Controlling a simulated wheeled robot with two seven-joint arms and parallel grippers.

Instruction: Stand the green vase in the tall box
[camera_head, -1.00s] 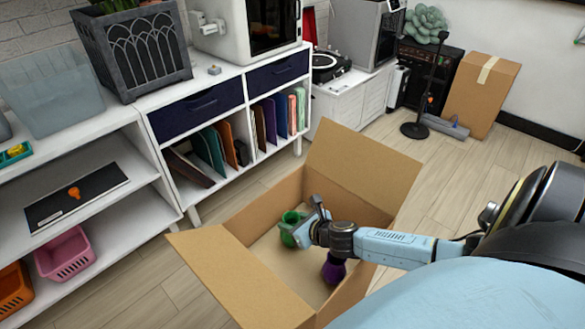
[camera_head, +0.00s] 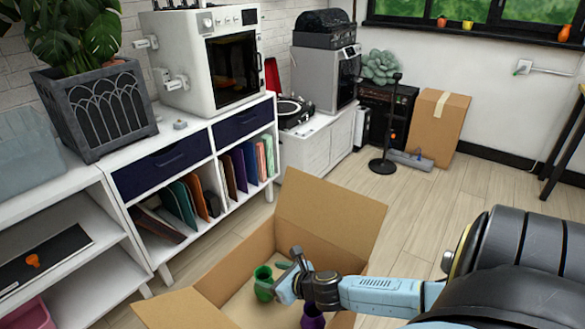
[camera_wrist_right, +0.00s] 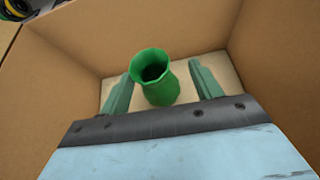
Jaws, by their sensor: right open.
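The green vase (camera_head: 263,283) stands upright inside the tall cardboard box (camera_head: 332,218), on its floor near the far left side. In the right wrist view the green vase (camera_wrist_right: 157,78) sits between the two fingers of my right gripper (camera_wrist_right: 158,88), with a gap showing on each side. My right gripper (camera_head: 284,275) is open inside the box, just right of the vase in the head view. A purple vase (camera_head: 312,318) is also in the box, partly hidden behind my gripper and cut by the frame's bottom edge. My left gripper is not in view.
A white shelf unit (camera_head: 205,147) with folders and dark blue drawers stands left of the box. A planter (camera_head: 97,108) and a white machine (camera_head: 205,55) are on top. A closed cardboard box (camera_head: 437,128) leans by the far wall. Bare floor lies behind the open box.

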